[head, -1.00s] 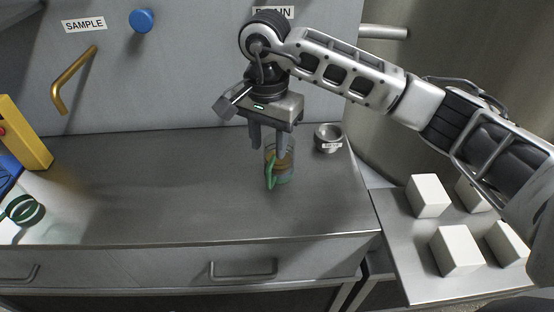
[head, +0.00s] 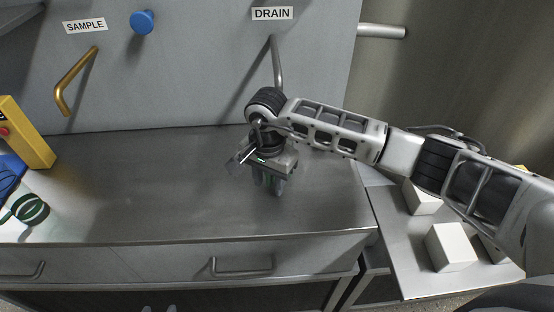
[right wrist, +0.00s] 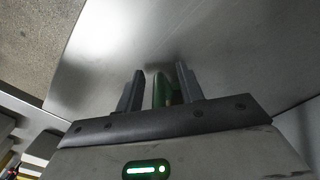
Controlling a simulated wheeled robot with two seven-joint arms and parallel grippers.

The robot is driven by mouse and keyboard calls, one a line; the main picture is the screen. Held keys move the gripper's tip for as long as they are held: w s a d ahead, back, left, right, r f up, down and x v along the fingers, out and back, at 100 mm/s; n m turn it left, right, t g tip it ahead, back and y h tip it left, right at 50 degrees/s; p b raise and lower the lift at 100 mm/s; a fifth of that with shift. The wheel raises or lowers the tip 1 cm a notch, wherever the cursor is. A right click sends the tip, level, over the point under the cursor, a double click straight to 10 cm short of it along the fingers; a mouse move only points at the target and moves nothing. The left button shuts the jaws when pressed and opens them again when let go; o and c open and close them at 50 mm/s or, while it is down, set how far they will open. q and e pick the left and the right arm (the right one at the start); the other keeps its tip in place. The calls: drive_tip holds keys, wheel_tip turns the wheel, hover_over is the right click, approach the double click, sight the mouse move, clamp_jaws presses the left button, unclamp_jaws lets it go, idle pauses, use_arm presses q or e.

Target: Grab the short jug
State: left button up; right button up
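The short jug shows in the right wrist view as a green part, probably its handle (right wrist: 162,88), between the two fingers of my right gripper (right wrist: 160,86). The fingers stand apart, with gaps visible beside the green part. In the head view my right gripper (head: 269,186) points down low over the steel counter, and its hand and fingers hide almost all of the jug. My left gripper (head: 159,309) shows only as two separated fingertips at the bottom edge, empty and well away from the jug.
A clear vessel with a dark green band (head: 30,208) stands at the far left of the counter (head: 130,190), near a yellow block (head: 25,135). White cubes (head: 451,247) sit on a lower table at right. The counter's middle is clear.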

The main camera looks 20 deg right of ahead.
clamp_jaws()
